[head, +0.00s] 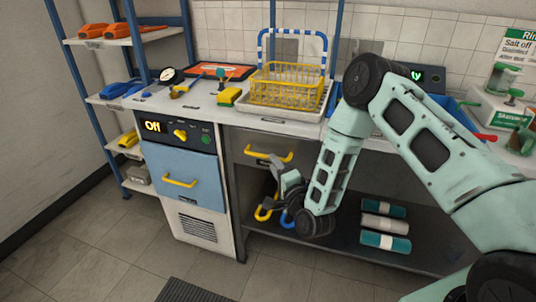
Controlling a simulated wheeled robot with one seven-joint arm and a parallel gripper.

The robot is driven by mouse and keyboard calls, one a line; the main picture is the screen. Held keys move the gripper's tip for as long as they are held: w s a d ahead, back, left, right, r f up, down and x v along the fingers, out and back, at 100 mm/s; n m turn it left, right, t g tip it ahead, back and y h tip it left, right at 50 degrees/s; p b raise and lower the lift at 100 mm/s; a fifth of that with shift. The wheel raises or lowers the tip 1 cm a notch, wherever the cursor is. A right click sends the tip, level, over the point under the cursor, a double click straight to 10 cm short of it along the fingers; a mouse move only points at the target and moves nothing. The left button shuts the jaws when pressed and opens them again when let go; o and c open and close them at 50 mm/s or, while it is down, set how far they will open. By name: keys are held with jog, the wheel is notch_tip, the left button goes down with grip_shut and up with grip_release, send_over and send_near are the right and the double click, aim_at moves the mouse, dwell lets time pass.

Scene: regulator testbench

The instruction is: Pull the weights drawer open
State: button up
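A grey drawer (247,147) with a yellow bar handle (270,154) sits under the bench top and looks closed. A small dark label is on its front, too small to read. A blue front (183,178) with its own yellow handle (180,181) is on the unit to the left, under a panel reading "Off", and also looks shut. I cannot tell from labels which one is the weights drawer. My gripper (274,178) is just below the grey drawer's handle, apparently apart from it. Its fingers are small and partly hidden, so its opening is unclear.
My arm hides the bench front to the right. A lower shelf (345,252) holds several rolls (385,225) and yellow and blue hooked items beside my gripper. A yellow basket (287,86) stands on the bench. The floor (110,240) before the left unit is clear.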

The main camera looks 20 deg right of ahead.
jog(key=x, duration=0.5)
grip_shut()
